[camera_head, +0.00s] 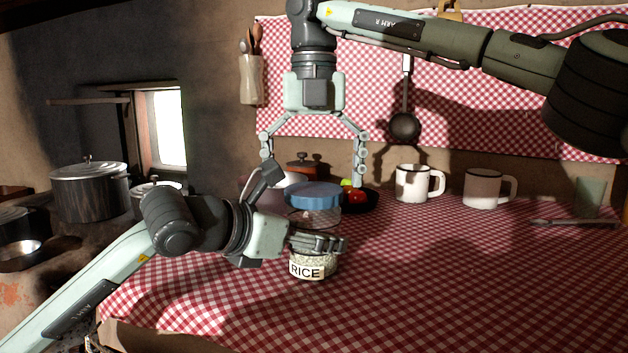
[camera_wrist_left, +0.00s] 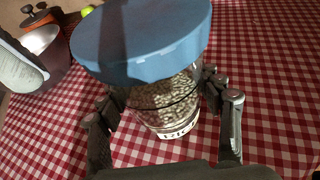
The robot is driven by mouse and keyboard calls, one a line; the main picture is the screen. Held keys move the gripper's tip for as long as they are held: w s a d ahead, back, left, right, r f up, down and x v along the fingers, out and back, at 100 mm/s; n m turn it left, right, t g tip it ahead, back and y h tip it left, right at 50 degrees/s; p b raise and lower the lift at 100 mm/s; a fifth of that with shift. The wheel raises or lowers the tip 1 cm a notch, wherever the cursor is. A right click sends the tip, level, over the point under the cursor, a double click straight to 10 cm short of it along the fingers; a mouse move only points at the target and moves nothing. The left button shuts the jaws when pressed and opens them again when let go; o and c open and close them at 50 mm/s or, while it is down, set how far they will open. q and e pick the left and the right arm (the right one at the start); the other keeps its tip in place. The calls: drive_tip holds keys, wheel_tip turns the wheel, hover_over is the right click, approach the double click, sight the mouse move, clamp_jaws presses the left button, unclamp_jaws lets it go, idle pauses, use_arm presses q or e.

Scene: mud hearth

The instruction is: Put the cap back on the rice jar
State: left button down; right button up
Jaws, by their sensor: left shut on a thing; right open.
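The rice jar (camera_head: 308,270) is clear glass with a RICE label and pale grains inside, standing upright on the checked cloth. My left gripper (camera_head: 318,243) is shut around the jar's body; in the left wrist view its fingers flank the jar (camera_wrist_left: 166,100). The blue cap (camera_head: 314,194) is over the jar's mouth, roughly level. It also shows in the left wrist view (camera_wrist_left: 140,40), covering the jar's top; I cannot tell whether it is fully seated. My right gripper (camera_head: 313,172) points down above the cap, open, its fingers spread wider than the cap and holding nothing.
A dark pan (camera_head: 371,203) with a red tomato (camera_head: 355,196) is behind the jar. Two mugs (camera_head: 411,184) (camera_head: 482,189) stand to the right at the back. Metal pots (camera_head: 90,192) are at the left. The front right of the cloth is clear.

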wheel_tip(320, 180, up, 7)
drive_tip(key=shift+r, duration=0.15)
idle(0.4)
use_arm(q)
drive_tip(key=shift+c, duration=1.2)
unclamp_jaws()
drive_tip(key=v, duration=1.2)
